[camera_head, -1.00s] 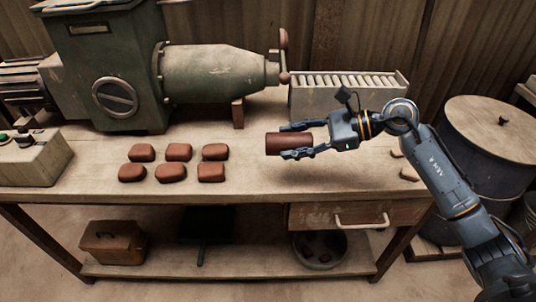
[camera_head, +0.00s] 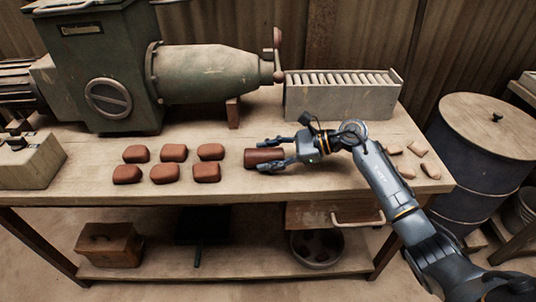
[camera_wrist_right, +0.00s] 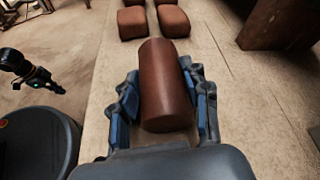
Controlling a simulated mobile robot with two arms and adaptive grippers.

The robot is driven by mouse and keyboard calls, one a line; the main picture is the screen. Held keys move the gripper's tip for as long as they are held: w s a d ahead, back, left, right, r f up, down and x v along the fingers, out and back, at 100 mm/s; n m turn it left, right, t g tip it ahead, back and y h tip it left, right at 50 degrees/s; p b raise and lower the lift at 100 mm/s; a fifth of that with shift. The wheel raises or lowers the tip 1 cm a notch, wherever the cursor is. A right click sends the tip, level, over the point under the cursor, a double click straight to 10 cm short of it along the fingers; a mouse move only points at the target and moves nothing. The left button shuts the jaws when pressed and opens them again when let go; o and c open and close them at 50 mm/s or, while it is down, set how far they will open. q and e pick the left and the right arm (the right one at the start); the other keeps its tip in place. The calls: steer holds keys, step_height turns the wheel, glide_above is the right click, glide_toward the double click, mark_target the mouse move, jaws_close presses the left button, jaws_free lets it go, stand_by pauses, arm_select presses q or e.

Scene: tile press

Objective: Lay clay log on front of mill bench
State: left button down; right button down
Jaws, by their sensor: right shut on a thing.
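The clay log (camera_head: 263,156) is a reddish-brown cylinder at the front middle of the wooden mill bench (camera_head: 335,184), right of the clay blocks. My right gripper (camera_head: 277,154) is shut on it from the right. In the right wrist view the log (camera_wrist_right: 165,85) lies lengthwise between the two fingers (camera_wrist_right: 163,105). The log is low over the bench top, and I cannot tell whether it touches. The dark thing at the lower left of the right wrist view is not clear.
Several brown clay blocks (camera_head: 165,173) sit in two rows left of the log. The green mill (camera_head: 120,75) stands behind them. A grey rack (camera_head: 340,100) stands at the back. Small pale pieces (camera_head: 405,170) lie at the right end. A dark drum (camera_head: 485,150) stands beyond.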

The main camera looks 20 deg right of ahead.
arm_select(q)
steer(key=shift+s+f, duration=0.1)
arm_select(e)
steer(key=c, duration=0.7)
jaws_free()
arm_select(q)
steer(key=shift+w+r, duration=0.3)
steer(key=shift+r, duration=0.15)
arm_select(e)
steer(key=shift+o, duration=0.2)
